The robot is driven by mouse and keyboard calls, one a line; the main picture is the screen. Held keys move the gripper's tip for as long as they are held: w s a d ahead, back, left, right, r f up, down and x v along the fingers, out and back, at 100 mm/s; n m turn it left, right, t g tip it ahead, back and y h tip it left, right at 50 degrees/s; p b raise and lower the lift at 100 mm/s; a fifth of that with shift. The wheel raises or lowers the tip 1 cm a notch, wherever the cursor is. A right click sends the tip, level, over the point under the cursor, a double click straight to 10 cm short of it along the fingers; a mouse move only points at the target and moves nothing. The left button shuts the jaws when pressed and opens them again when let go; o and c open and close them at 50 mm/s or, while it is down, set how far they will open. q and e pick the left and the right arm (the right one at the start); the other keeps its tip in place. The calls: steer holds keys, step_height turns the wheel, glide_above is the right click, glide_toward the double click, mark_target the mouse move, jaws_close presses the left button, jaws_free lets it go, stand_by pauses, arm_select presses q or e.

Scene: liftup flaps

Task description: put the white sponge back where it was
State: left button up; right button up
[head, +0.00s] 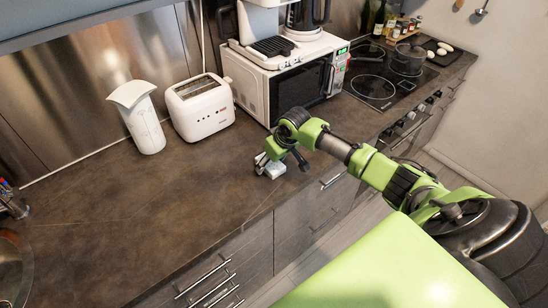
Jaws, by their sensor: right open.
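The white sponge (275,170) lies on the brown counter, near its front edge and in front of the microwave. My right gripper (281,163) is open with its fingers right at the sponge, one on the left and one on the right. I cannot tell whether the fingers touch it. The gripper hides part of the sponge. My left gripper is not in view.
A white toaster (200,107) and a white container (140,117) stand at the back of the counter (120,220). The microwave (298,80) is behind my gripper. A stove (390,75) with pots is at the right. The counter's left middle is clear.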

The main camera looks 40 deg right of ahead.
steer(key=b+v, duration=0.1)
steer(key=v, duration=1.1)
steer(key=shift+b, duration=0.3)
steer(key=shift+w, duration=0.1)
